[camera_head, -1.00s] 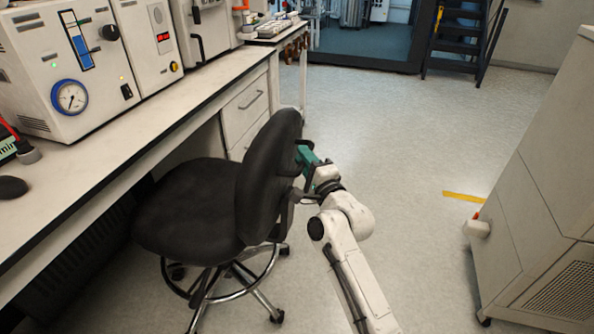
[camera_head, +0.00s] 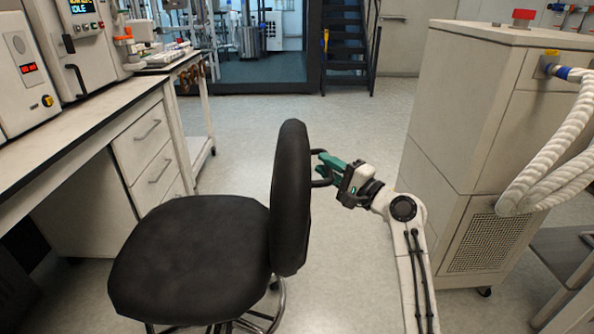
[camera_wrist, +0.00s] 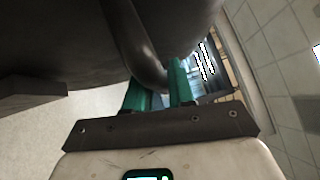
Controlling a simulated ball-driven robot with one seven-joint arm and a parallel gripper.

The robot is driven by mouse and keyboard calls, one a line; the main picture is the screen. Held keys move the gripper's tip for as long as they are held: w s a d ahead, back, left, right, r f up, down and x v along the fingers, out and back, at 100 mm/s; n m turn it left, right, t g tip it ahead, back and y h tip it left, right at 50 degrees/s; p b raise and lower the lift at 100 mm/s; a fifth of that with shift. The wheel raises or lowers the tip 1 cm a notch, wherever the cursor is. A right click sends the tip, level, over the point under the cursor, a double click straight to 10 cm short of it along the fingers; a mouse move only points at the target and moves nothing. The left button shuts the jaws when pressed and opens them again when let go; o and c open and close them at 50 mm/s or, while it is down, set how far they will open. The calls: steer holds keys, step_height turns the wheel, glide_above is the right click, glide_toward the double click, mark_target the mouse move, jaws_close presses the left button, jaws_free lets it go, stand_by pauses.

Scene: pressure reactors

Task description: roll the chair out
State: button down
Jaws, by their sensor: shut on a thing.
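The black office chair (camera_head: 200,255) stands in the lower middle of the head view, its seat to the left and its backrest (camera_head: 291,205) upright on the right. A chrome ring and part of the base show under the seat; the casters are mostly cut off by the frame. My gripper (camera_head: 322,170) is at the back of the backrest, its green fingers shut on a dark curved handle.
A lab bench (camera_head: 90,115) with drawers (camera_head: 150,150) runs along the left, close to the seat. A beige cabinet (camera_head: 470,150) with a thick white hose (camera_head: 545,150) stands on the right beside my arm. Open floor (camera_head: 300,108) lies ahead, up to a glassed area and dark stairs.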

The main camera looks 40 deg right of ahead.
steer(key=shift+s+d+f, duration=0.1)
steer(key=shift+s+d, duration=0.35)
steer(key=shift+d, duration=0.2)
steer(key=shift+s+d, duration=0.4)
steer(key=shift+d, duration=0.2)
steer(key=c, duration=1.1)
jaws_free()
steer(key=s, duration=0.3)
steer(key=s+d+f, duration=0.1)
steer(key=s, duration=0.3)
steer(key=s+p, duration=0.1)
steer(key=s, duration=0.2)
steer(key=shift+s+d+f, duration=0.2)
steer(key=shift+s+d, duration=0.05)
